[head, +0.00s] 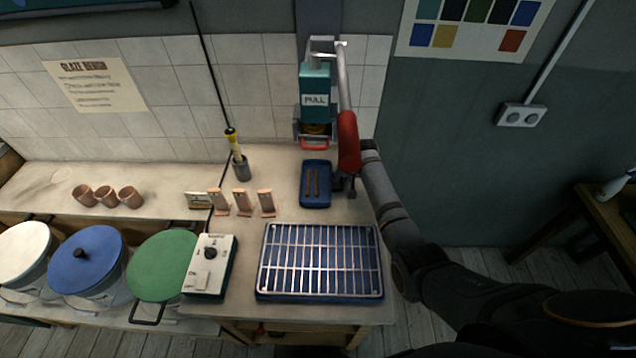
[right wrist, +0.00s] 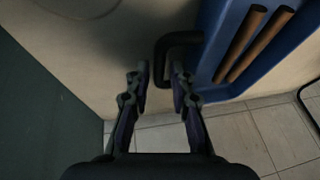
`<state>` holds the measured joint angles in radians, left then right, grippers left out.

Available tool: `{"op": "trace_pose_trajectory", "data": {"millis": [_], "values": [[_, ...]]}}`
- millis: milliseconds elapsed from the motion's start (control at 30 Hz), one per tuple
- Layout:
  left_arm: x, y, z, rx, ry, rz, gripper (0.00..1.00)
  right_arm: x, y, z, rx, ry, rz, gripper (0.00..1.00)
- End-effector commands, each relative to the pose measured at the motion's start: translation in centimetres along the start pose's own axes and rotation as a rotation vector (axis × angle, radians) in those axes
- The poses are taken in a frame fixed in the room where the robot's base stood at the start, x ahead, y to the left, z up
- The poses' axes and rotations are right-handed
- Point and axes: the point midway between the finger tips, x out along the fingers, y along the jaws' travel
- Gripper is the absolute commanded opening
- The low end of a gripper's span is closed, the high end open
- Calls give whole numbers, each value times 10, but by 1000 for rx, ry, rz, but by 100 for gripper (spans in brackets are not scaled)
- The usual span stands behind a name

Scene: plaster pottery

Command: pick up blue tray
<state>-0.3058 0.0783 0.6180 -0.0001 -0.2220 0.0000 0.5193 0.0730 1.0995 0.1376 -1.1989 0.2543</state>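The small blue tray (head: 304,197) lies on the bench in the head view, with two brown sticks (head: 312,182) in it. In the right wrist view the blue tray (right wrist: 212,50) is at the upper right, and its black handle (right wrist: 160,62) sticks out to the left. My right gripper (head: 350,188) is at the tray's right side. In the right wrist view my right gripper (right wrist: 160,78) has its fingers apart, one on each side of the handle bar, with gaps showing. My left gripper is not in view.
A larger blue basin with a metal grid (head: 320,262) stands in front of the tray. Several small terracotta pieces (head: 242,202) and a control box (head: 210,264) are to the left. A teal dispenser marked PULL (head: 314,98) hangs behind, with a red-ended lever (head: 348,140).

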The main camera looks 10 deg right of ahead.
Motion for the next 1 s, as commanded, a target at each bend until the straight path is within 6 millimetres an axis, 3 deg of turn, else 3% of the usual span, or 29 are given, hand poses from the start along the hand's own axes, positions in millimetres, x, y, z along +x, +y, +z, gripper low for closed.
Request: {"op": "trace_pose_trajectory", "data": {"millis": [200,400,833,1000], "values": [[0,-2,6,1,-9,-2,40,1,0,0,-1,1,0,22],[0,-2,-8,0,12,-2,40,1,0,0,0,1,0,0],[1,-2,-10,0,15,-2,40,0,0,-1,0,2,0,0],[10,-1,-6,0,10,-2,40,-13,-3,-7,-1,6,-2,0]]}}
